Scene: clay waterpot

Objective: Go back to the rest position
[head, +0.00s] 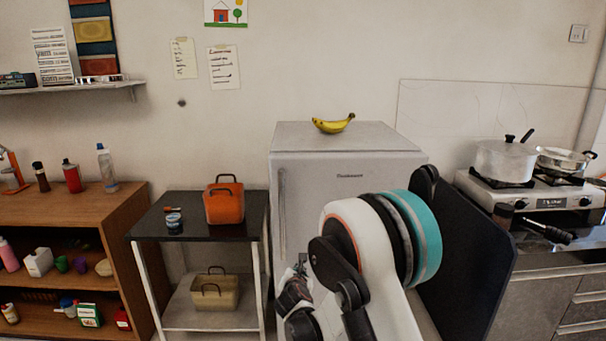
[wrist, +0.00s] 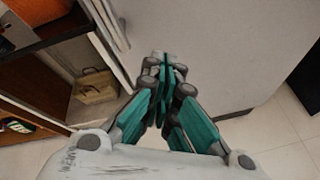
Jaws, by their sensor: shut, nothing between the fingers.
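My gripper (wrist: 165,75) is in the wrist view, its teal and grey fingers pressed together. It is shut and empty. It points down along the white front of the fridge, close to it. In the head view my white and teal arm is folded in front of the fridge (head: 350,150) and covers the lower right part of its door. The gripper's fingers cannot be made out clearly in the head view. No clay waterpot is clearly seen.
A small black-topped table (head: 200,228) stands left of the fridge, with an orange basket (head: 224,204) on top and a beige basket (head: 215,292) below. A wooden shelf (head: 60,208) is further left. A stove (head: 545,192) stands right. Tiled floor (wrist: 285,125) shows right of my gripper.

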